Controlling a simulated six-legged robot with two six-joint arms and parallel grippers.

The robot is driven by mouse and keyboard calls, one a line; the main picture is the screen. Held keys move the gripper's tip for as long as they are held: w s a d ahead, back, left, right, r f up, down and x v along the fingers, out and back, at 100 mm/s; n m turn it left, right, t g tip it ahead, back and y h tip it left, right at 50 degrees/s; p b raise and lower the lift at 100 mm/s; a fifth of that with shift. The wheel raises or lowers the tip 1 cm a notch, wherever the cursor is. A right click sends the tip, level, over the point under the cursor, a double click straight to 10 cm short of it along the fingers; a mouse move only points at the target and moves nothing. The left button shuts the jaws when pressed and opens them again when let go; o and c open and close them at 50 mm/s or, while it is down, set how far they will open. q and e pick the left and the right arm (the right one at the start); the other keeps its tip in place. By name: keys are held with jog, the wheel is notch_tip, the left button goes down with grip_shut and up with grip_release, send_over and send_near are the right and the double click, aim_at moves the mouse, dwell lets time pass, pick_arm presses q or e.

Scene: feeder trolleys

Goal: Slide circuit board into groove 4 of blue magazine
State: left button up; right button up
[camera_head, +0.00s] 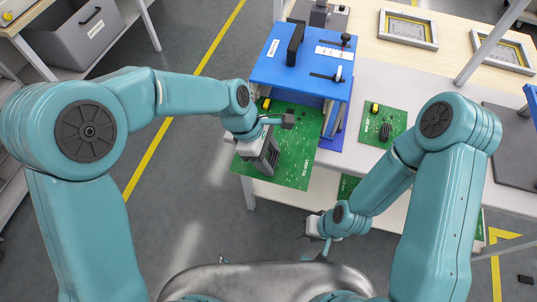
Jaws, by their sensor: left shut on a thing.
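The blue magazine (297,66) stands on the workbench, with a black handle on its blue top and an open side facing me. A green circuit board (295,165) lies roughly flat in front of that side, its far edge passing under the top plate's front edge. I cannot tell which groove, if any, it is in. My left gripper (268,158) is shut on the board near its left side; the fingertips are mostly hidden. My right gripper (319,242) hangs low in front of the bench, away from the magazine; its fingers are too small to read.
Another green board (397,122) with a black part lies right of the magazine. More green board shows lower down, partly behind my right arm. Framed trays (408,28) lie at the back. A grey bin (76,34) stands on a shelf at left. The floor between is clear.

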pick_arm(q)
jog(key=shift+r, duration=0.1)
jog(key=shift+w+d+p, duration=0.25)
jog(key=shift+w+p, duration=0.15)
jog(key=shift+w, duration=0.4)
jog(key=shift+w+d+p, duration=0.2)
jog(key=shift+w+p, duration=0.15)
jog(key=shift+w, duration=0.4)
jog(key=shift+w+d+p, duration=0.25)
jog(key=shift+w+p, duration=0.1)
jog(key=shift+w, duration=0.4)
jog(key=shift+w+d+p, duration=0.25)
jog(key=shift+w+p, duration=0.1)
jog(key=shift+w, duration=0.35)
jog(key=shift+w+d, duration=0.1)
jog(key=shift+w, duration=0.15)
jog(key=shift+w+d+p, duration=0.2)
jog(key=shift+w+p, duration=0.15)
jog(key=shift+w, duration=0.25)
jog(key=shift+w+d+p, duration=0.15)
jog(key=shift+w+p, duration=0.15)
jog(key=shift+w, duration=0.3)
